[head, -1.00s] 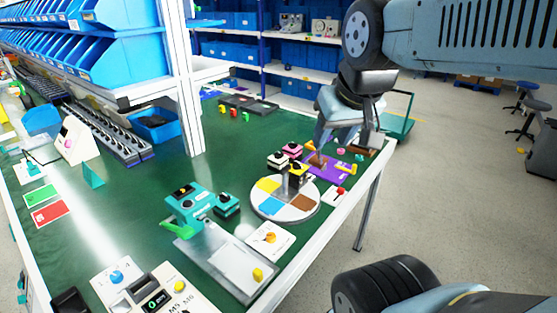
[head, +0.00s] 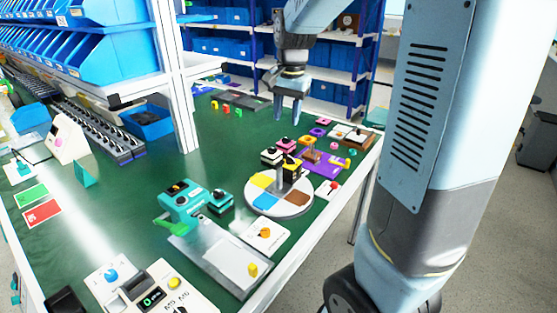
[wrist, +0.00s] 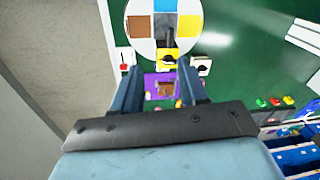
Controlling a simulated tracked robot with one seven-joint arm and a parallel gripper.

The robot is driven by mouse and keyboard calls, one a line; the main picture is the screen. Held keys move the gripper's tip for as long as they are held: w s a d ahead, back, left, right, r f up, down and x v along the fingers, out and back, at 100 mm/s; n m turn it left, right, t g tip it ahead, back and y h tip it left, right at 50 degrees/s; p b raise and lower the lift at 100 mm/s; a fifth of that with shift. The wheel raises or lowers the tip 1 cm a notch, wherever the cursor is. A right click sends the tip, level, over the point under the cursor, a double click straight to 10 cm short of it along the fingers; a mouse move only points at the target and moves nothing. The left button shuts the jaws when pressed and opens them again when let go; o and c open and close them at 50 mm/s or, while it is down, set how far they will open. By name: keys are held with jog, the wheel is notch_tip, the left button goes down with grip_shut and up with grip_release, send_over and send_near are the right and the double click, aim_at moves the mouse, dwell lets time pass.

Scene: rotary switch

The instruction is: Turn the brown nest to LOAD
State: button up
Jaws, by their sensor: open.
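The round turntable (head: 250,207) has coloured sectors, and its brown nest (head: 296,198) faces the front right. Blue lies at the front left, yellow at the back left. A grey post stands on the disc, close to a yellow-and-black block (head: 291,168) at its back edge. I cannot read a LOAD mark. My gripper (head: 287,115) is open and empty, pointing down high above the back of the table, apart from the disc. It also shows in the wrist view (wrist: 160,85).
A purple plate (head: 331,166) with a brown block lies behind the disc. Pink-and-black and white-and-black blocks (head: 271,156) stand beside it. A teal device (head: 185,199) is left of the disc, and a white card with an orange knob (head: 265,234) is in front.

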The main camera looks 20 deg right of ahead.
jog(key=m+g, duration=0.1)
jog(key=m, duration=0.1)
send_over(279, 163)
notch_tip(279, 163, down, 4)
jog(key=f, duration=0.1)
notch_tip(279, 163, down, 14)
jog(key=shift+r, duration=0.15)
jog(key=shift+w, duration=0.1)
grip_shut()
dwell(0.4)
